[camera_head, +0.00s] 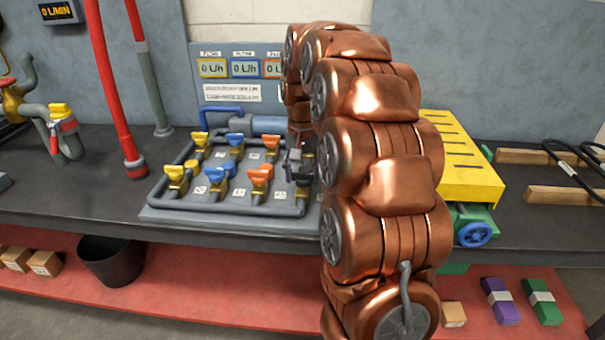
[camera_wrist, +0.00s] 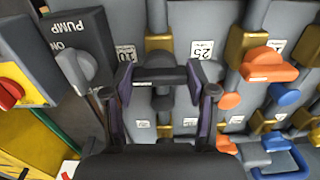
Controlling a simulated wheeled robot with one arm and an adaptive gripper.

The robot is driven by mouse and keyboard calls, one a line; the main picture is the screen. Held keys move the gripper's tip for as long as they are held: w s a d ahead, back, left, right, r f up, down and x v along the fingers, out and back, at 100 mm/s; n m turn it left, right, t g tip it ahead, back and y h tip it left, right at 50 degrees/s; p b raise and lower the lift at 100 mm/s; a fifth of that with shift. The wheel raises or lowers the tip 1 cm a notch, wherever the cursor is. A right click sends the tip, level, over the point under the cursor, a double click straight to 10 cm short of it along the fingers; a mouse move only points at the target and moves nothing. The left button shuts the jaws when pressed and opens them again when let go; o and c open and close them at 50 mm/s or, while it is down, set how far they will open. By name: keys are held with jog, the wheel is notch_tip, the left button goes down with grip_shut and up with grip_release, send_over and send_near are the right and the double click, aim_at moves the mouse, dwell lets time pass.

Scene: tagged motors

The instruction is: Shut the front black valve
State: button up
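The front black valve shows in the wrist view as a dark crosswise handle (camera_wrist: 160,75) on a brass body (camera_wrist: 158,44). My gripper (camera_wrist: 161,80) has one fingertip at each end of this handle; whether the fingers press on it I cannot tell. A second, smaller-looking black handle (camera_wrist: 163,103) is further back, below it in the picture. In the head view my gripper (camera_head: 299,165) is over the right end of the valve board (camera_head: 170,216), and my arm and gripper largely hide the black valves there.
Orange handles (camera_wrist: 268,66) and blue handles (camera_wrist: 284,94) stand to the right in the wrist view. A pump switch box (camera_wrist: 82,50) stands close on the left. In the head view a yellow slotted cover (camera_head: 462,165) is right of my arm.

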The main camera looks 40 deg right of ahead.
aim_at(303, 173)
jog(key=o, duration=0.4)
jog(key=shift+r, duration=0.1)
jog(key=shift+r, duration=5.9)
jog(key=s+a+f+n+g, duration=0.1)
jog(key=s+a+f+n, duration=0.2)
jog(key=s+a+f, duration=0.6)
jog(key=s+a+f+n+g, duration=0.1)
jog(key=s+a+f+n, duration=0.3)
jog(key=s, duration=0.8)
jog(key=s+a+f+n+g, duration=0.1)
jog(key=s+a+f, duration=0.6)
jog(key=s, duration=0.4)
jog(key=shift+t, duration=0.6)
jog(key=r+p, duration=0.4)
jog(key=r, duration=0.1)
jog(key=w+r+p, duration=0.1)
jog(key=r+p, duration=0.4)
jog(key=r, duration=0.1)
jog(key=a+r+p, duration=0.1)
jog(key=r+p, duration=0.4)
jog(key=r, duration=0.1)
jog(key=shift+w, duration=0.3)
